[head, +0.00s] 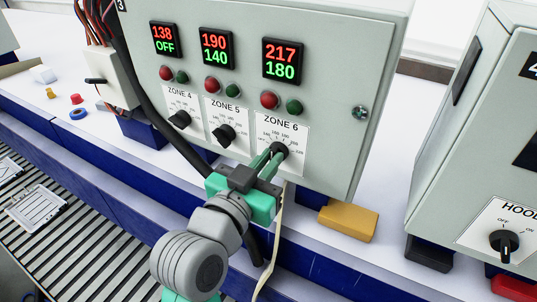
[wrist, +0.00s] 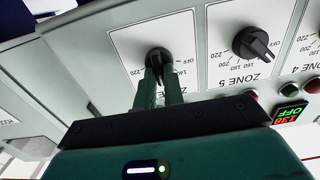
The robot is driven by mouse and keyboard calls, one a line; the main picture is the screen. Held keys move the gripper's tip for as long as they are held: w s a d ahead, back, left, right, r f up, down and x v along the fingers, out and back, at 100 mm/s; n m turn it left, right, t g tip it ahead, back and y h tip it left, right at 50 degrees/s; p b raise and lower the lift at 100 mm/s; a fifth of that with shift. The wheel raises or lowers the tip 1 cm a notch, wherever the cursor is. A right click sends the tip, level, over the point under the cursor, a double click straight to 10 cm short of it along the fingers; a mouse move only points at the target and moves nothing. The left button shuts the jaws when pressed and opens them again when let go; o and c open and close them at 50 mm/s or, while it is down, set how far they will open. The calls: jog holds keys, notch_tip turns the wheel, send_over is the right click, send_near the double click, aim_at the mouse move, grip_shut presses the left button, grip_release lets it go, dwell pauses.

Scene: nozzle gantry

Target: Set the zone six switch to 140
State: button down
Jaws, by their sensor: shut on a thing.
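The zone six switch (head: 279,149) is a black rotary knob on a white dial plate on the grey control panel. It also shows in the wrist view (wrist: 159,58). My gripper (head: 272,156) has its green fingers shut on this knob; the fingers hide part of it, and I cannot read its exact setting. The zone six display (head: 282,60) above reads 217 in red and 180 in green. In the wrist view my gripper (wrist: 159,72) reaches up to the knob from below.
The zone five knob (head: 224,134) and zone four knob (head: 179,119) sit close on the left. A hood box (head: 480,130) with its own knob stands at the right. A yellow block (head: 348,220) lies below the panel. A black cable (head: 160,125) hangs left of the dials.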

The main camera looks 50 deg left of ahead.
jog(key=n+p, duration=0.2)
jog(key=n, duration=0.2)
jog(key=shift+a, duration=0.1)
jog(key=n+p, duration=0.2)
jog(key=n, duration=0.2)
jog(key=shift+s+a+n, duration=0.1)
jog(key=shift+n, duration=0.2)
jog(key=shift+f, duration=0.1)
dwell(0.4)
jog(key=c, duration=1.5)
grip_release()
jog(key=b+v, duration=0.1)
jog(key=v, duration=0.6)
jog(key=shift+s+b, duration=0.35)
jog(key=shift+b, duration=0.05)
